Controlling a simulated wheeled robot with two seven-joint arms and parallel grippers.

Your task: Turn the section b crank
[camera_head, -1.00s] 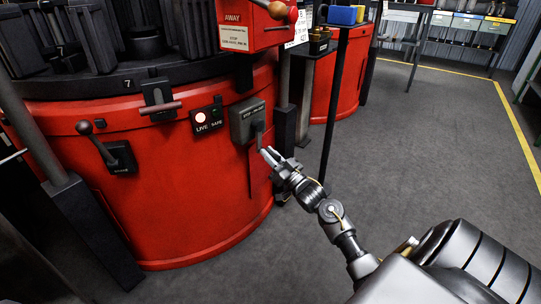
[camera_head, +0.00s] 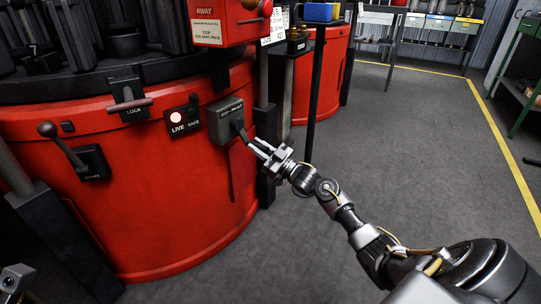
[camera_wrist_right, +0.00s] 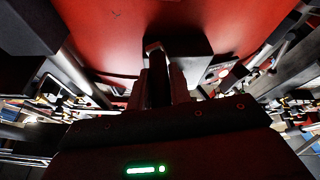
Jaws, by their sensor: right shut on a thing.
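A grey box (camera_head: 224,120) with a small, unreadable label sits on the front of the red drum housing. A short dark handle (camera_head: 238,126) sticks out of it, down to the right. My right gripper (camera_head: 256,149) is shut on this handle. In the right wrist view the fingers (camera_wrist_right: 160,87) close around the dark handle (camera_wrist_right: 155,58) in front of the red wall. No label reading "section b" can be made out. A grey part of mine, possibly the left gripper (camera_head: 14,281), shows at the bottom left corner; its jaws cannot be made out.
Left of the box are a LIVE/SAFE panel (camera_head: 182,120), a LOCK lever (camera_head: 130,102) and a ball-ended lever (camera_head: 62,147). A red AWAY box (camera_head: 220,24) hangs above. A dark post (camera_head: 316,90) stands right of the gripper. The grey floor (camera_head: 400,150) farther right is clear.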

